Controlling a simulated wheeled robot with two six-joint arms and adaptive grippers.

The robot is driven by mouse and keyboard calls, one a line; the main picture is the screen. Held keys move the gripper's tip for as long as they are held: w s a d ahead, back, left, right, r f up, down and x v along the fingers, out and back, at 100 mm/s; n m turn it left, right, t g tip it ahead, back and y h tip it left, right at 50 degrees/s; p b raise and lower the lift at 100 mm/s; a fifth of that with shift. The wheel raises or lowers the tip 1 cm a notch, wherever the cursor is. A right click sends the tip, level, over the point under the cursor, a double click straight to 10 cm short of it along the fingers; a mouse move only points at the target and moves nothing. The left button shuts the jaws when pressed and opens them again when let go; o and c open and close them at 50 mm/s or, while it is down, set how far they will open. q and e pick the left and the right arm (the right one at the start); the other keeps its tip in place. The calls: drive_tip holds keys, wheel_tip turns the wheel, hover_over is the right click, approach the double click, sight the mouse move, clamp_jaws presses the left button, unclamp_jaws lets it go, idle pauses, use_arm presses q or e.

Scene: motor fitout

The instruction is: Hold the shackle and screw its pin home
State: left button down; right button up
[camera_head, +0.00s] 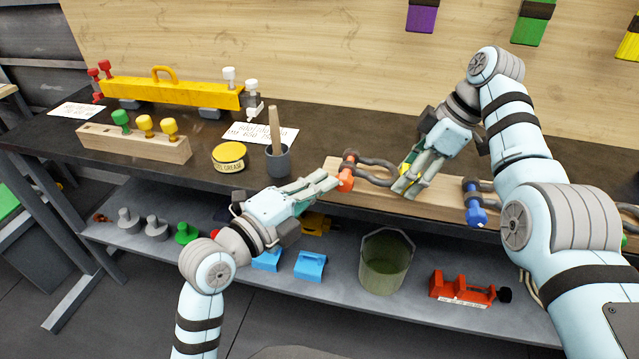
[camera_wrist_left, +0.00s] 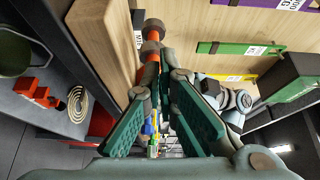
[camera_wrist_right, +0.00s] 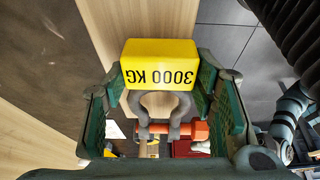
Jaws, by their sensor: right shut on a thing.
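The shackle (camera_head: 376,168) is a dark grey bow with an orange pin (camera_head: 346,173) across its open end and a yellow 3000 KG block (camera_wrist_right: 160,66) at its bow. My right gripper (camera_head: 407,180) is shut on the yellow block, holding the shackle over the wooden board with its pin end to the left. In the right wrist view the orange pin (camera_wrist_right: 175,130) runs across both shackle ears. My left gripper (camera_head: 331,182) is open, its fingertips close beside the orange pin. In the left wrist view the pin (camera_wrist_left: 153,30) shows just beyond the fingertips; contact is unclear.
A second shackle with a blue pin (camera_head: 475,202) is at the board's right. A grease tin (camera_head: 229,157) and a grey cup (camera_head: 278,162) with a wooden handle stand left of the board (camera_head: 345,196). A green bucket (camera_head: 386,268) is on the shelf below.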

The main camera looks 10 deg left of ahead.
use_arm(q)
drive_tip(key=shift+a, duration=0.15)
drive_tip(key=shift+a+r, duration=0.1)
drive_tip(key=shift+a, duration=0.15)
use_arm(e)
drive_tip(key=o, duration=1.4)
drive_tip(key=shift+c, duration=0.2)
